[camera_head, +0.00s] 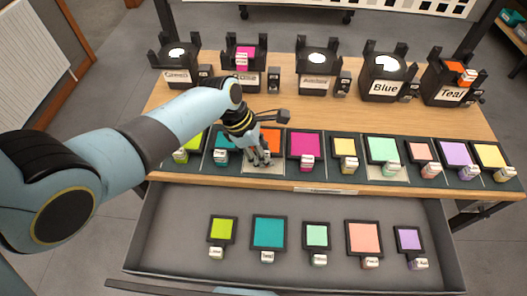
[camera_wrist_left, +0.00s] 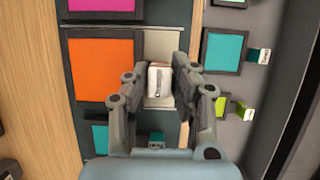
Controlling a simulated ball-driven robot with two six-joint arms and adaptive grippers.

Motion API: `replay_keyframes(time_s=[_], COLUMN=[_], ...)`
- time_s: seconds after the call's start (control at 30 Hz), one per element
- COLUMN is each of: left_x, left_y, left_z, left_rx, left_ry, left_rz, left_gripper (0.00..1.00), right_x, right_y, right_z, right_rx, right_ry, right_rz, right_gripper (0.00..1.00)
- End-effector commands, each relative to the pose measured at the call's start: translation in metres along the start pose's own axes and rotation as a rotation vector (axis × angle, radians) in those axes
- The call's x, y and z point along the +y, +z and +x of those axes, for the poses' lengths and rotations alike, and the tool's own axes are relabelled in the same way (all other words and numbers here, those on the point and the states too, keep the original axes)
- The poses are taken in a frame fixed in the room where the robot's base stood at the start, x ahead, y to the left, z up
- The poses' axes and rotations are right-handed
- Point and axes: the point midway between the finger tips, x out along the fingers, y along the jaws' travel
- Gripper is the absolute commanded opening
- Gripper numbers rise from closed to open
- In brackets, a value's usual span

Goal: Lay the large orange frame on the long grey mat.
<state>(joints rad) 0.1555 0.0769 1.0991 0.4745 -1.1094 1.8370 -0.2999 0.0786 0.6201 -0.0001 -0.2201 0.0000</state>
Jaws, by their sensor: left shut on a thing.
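The large orange frame (camera_head: 270,140) has a dark border and a white-topped tab. It lies flat over the dark strip at the table's front, partly behind my left gripper (camera_head: 262,161). In the left wrist view the orange frame (camera_wrist_left: 103,69) is at left, and its tab (camera_wrist_left: 159,79) sits between the fingers of my left gripper (camera_wrist_left: 160,84), which is shut on it. A pale grey mat (camera_wrist_left: 160,43) shows beside and under the tab. Whether the frame touches it I cannot tell. My right gripper is not in view.
Teal (camera_head: 222,141) and magenta (camera_head: 304,145) frames flank the orange one closely. An open drawer (camera_head: 180,228) in front holds several frames. Bare wood lies between.

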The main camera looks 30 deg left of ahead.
Motion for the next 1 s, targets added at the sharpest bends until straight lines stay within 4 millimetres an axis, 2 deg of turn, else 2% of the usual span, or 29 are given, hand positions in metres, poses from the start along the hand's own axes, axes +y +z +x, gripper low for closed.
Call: replay_keyframes(time_s=[0.27, 0.3, 0.5, 0.83, 1.0], left_x=[0.000, 0.000, 0.000, 0.000, 0.000], left_y=[-0.003, -0.002, -0.002, -0.003, -0.004], left_z=[0.007, 0.007, 0.006, 0.003, -0.019], left_rx=[-0.001, -0.001, -0.001, 0.000, 0.000], left_ry=[0.000, 0.001, 0.000, 0.001, 0.003], left_rz=[0.000, 0.000, 0.000, 0.000, 0.001], left_gripper=[0.00, 0.26, 0.51, 0.51, 0.51], right_x=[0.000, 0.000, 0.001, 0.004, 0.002], right_y=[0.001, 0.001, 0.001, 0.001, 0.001], right_z=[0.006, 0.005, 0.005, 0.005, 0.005], right_rx=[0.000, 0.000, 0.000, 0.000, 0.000], right_ry=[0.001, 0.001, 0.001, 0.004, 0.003], right_rz=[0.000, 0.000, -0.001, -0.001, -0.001], right_gripper=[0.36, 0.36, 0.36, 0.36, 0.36])
